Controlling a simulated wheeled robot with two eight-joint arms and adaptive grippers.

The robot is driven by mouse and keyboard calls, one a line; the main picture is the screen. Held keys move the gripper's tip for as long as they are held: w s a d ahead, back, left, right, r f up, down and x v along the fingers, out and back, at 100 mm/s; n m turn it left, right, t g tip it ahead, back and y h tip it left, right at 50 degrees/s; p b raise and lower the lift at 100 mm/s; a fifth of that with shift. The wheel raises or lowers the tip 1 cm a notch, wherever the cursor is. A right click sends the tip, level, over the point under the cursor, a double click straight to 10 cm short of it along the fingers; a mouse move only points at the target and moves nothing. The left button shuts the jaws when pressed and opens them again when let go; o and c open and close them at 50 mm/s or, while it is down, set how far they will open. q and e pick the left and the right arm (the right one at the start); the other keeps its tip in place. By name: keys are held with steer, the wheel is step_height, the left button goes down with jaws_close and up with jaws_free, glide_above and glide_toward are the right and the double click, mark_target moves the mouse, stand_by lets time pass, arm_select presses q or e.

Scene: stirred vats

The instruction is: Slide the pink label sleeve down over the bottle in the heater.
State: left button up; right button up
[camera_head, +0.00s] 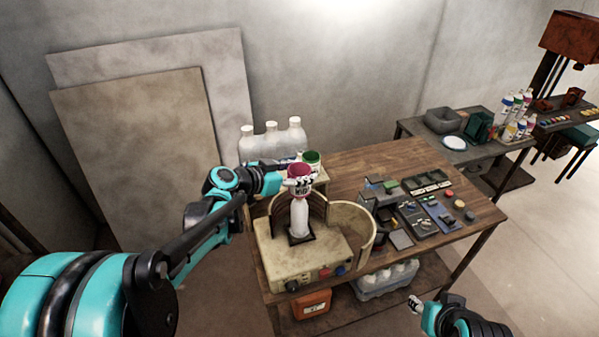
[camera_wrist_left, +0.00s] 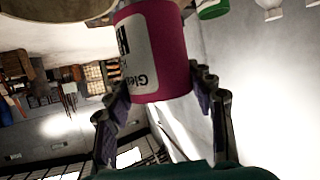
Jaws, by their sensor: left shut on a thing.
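The pink label sleeve (camera_head: 299,170) with a white printed panel is in my left gripper (camera_head: 288,182), at the upper end of the bottle. In the left wrist view the sleeve (camera_wrist_left: 165,55) sits between the two fingers of my left gripper (camera_wrist_left: 162,88), which press on its sides. The white bottle (camera_head: 299,218) stands upright in the cream heater (camera_head: 325,254), on a dark square plate.
Curved cream guards (camera_head: 353,228) stand around the heater. Behind are several white bottles (camera_head: 271,141) and a green-rimmed roll (camera_head: 312,158). Trays and small parts (camera_head: 420,210) cover the right of the wooden table (camera_head: 350,160). An orange box (camera_head: 311,304) is below.

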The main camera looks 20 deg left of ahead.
mark_target(293, 216)
arm_select(q)
steer(key=shift+f, duration=0.1)
steer(key=shift+f+b, duration=7.45)
steer(key=shift+f, duration=1.5)
steer(key=shift+r, duration=0.1)
steer(key=o, duration=0.8)
steer(key=shift+d, duration=0.1)
steer(key=shift+c, duration=0.2)
steer(key=shift+s+a+r, duration=0.1)
steer(key=shift+s+a, duration=0.1)
steer(key=v, duration=1.1)
steer(key=shift+s, duration=0.2)
